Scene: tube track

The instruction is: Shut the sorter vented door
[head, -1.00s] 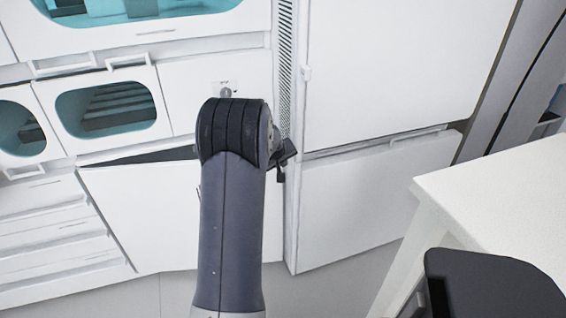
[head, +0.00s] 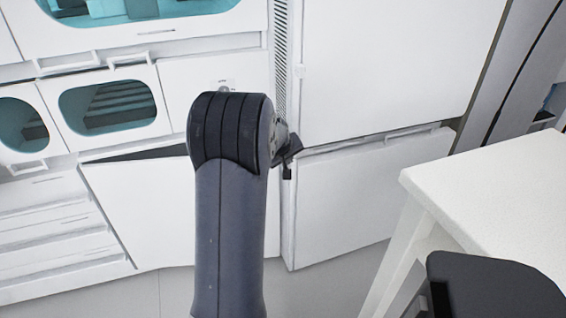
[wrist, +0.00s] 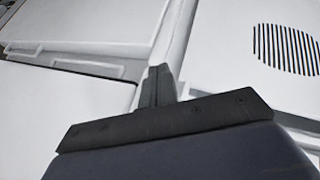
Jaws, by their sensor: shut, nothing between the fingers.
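A white lower door (head: 140,215) in the cabinet wall stands ajar in the head view, with a dark gap along its top edge. My arm covers its right part. A round grille of dark slots (wrist: 287,49) shows on a white panel at the right of the wrist view; I cannot tell which head-view panel carries it. My gripper (wrist: 158,80) is shut and empty in the wrist view, its fingers pointing at white panels. In the head view, a dark piece of the gripper (head: 288,163) shows right of my arm, by the post between the lower doors; the fingertips are not clear.
Another white lower panel (head: 350,195) is right of the post, under a tall white door (head: 390,65). Teal-windowed compartments (head: 115,107) are at the upper left, with white drawers (head: 45,235) below. A white table (head: 490,185) stands close at the right. Grey floor shows below the panels.

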